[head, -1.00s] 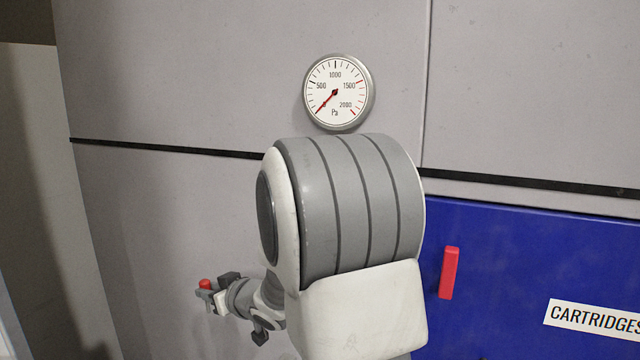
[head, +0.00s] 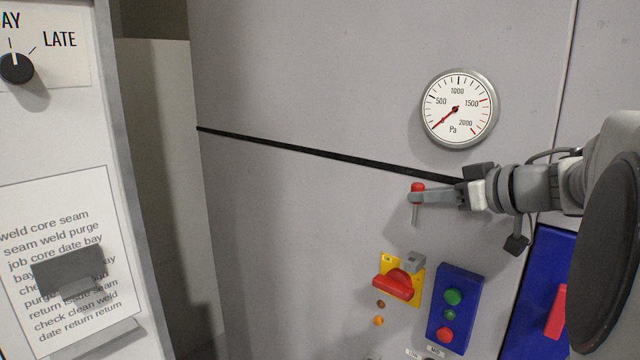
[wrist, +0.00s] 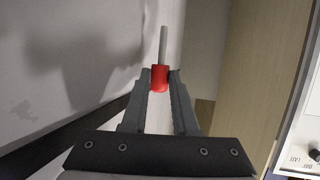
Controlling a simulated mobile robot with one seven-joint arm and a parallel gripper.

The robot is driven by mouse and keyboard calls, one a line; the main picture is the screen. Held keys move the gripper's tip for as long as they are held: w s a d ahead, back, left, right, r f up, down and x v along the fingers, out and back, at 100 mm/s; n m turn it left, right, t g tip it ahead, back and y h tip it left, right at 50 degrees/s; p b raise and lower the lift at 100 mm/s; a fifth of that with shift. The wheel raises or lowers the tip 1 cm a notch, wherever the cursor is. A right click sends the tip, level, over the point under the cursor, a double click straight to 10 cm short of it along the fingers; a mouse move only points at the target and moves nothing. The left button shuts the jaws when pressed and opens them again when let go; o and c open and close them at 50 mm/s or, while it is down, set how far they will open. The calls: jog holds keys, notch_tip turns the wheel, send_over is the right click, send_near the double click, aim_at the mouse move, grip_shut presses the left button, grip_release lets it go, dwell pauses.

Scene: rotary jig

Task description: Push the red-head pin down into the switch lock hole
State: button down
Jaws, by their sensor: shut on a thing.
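The red-head pin (head: 417,188) is in my gripper (head: 416,193) in the head view, its grey shank pointing down. In the wrist view the pin's red head (wrist: 160,78) sits between the two fingertips of my gripper (wrist: 160,80), with the shank pointing away. The switch (head: 397,284) has a red handle on a yellow plate, with a grey block (head: 413,262) at its upper right. The pin is above the switch, apart from it. I cannot make out the lock hole itself.
A blue box with green and red buttons (head: 453,306) is right of the switch. A pressure gauge (head: 459,108) is above my gripper. A blue panel with a red handle (head: 556,312) is at the lower right. The grey wall left of the pin is clear.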

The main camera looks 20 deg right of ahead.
jog(key=shift+s+d, duration=0.1)
jog(key=shift+s, duration=0.05)
jog(key=shift+f+b, duration=1.3)
jog(key=shift+f, duration=1.6)
jog(key=shift+p, duration=1.35)
jog(key=shift+f, duration=0.4)
jog(key=shift+f+b, duration=1.55)
jog(key=shift+f, duration=0.95)
jog(key=c, duration=0.6)
grip_release()
jog(key=shift+s+r, duration=0.1)
